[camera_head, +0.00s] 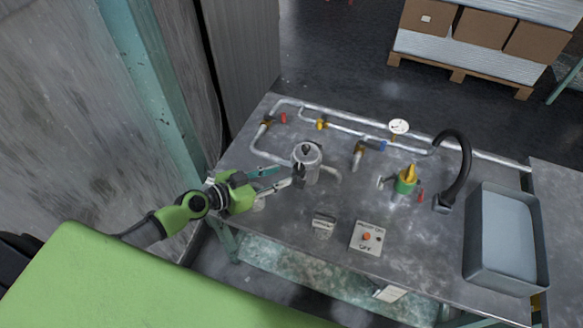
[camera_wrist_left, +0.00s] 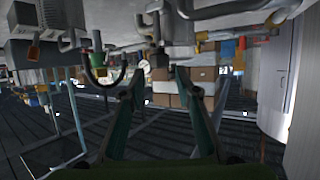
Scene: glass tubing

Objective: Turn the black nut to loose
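My left gripper (camera_head: 285,176) reaches in from the left over the bench. Its two long fingers are apart, with the tips at the left side of a grey metal canister (camera_head: 312,172) with a black top. A small dark piece that looks like the black nut (camera_head: 298,182) shows low on the canister's near side, close to the lower fingertip. In the left wrist view, which looks upside down, a black block-like nut (camera_wrist_left: 157,60) lies between the open fingertips (camera_wrist_left: 158,76). I cannot tell whether a finger touches it. My right gripper is not in view.
Pipes with red-handled (camera_head: 283,118), yellow (camera_head: 321,124) and blue (camera_head: 383,145) valve parts run behind the canister, with a gauge (camera_head: 399,126). A green-yellow fitting (camera_head: 407,182), black curved faucet (camera_head: 461,165) and sink (camera_head: 480,235) stand right. A red-button box (camera_head: 366,238) is in front.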

